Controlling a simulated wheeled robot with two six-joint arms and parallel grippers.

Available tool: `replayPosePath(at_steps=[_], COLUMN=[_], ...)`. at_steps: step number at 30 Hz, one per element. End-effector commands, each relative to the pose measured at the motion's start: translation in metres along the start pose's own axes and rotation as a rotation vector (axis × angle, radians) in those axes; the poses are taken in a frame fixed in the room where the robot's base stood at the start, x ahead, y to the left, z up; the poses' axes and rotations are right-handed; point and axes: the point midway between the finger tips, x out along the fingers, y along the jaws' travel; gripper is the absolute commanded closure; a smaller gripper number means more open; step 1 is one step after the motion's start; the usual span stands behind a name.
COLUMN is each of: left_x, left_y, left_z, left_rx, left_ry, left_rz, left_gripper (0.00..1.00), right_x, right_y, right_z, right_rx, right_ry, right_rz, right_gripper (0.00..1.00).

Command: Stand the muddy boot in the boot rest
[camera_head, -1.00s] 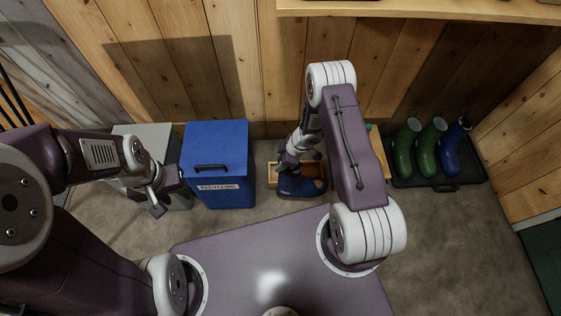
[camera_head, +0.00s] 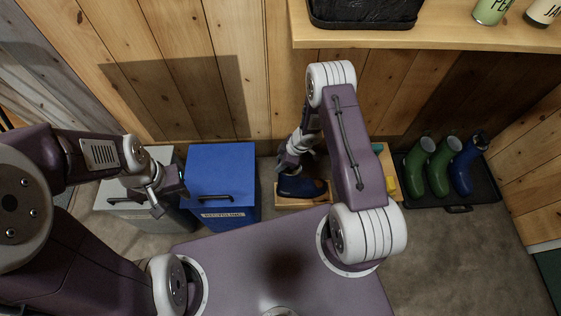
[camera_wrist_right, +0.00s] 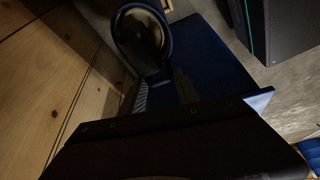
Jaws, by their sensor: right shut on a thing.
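My right gripper (camera_head: 291,160) is shut on a dark blue boot (camera_head: 301,187). The boot appears over a low wooden frame (camera_head: 292,203) by the wall; I cannot tell whether it touches it or whether this frame is the boot rest. In the right wrist view the boot's round opening (camera_wrist_right: 142,35) shows above the dark gripper body; its lower part is hidden. Mud cannot be made out. My left gripper (camera_head: 166,197) looks open and empty, in front of the grey bin.
A blue recycling bin (camera_head: 222,180) stands left of the boot, beside a grey bin (camera_head: 125,200). A black tray (camera_head: 470,197) at the right holds two green boots (camera_head: 428,167) and a blue one (camera_head: 467,165). A wooden shelf (camera_head: 450,35) juts out above.

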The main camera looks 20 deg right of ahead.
Motion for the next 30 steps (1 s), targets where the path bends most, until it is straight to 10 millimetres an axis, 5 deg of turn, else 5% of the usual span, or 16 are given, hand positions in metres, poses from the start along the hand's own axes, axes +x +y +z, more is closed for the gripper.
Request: replayPosePath(at_steps=[13, 25, 26, 28, 30], left_x=[0.05, 0.054, 0.054, 0.054, 0.054], left_y=[-0.001, -0.001, -0.001, -0.001, -0.001], left_z=[0.005, 0.005, 0.005, 0.005, 0.005], left_rx=[0.0, 0.0, 0.0, 0.0, 0.0], left_ry=[0.0, 0.0, 0.0, 0.0, 0.0], left_rz=[0.0, 0.0, 0.0, 0.0, 0.0], left_gripper=[0.64, 0.64, 0.64, 0.64, 0.64], right_x=[0.042, 0.046, 0.046, 0.046, 0.045], right_y=[-0.001, -0.004, -0.004, -0.004, -0.003], right_z=[0.017, 0.021, 0.021, 0.021, 0.02], right_rx=[0.0, 0.0, -0.001, -0.001, 0.0], right_ry=[-0.001, -0.009, -0.009, -0.007, -0.006], right_rz=[0.0, -0.006, -0.006, -0.006, -0.004], right_gripper=[1.0, 1.0, 0.59, 0.4, 0.37])
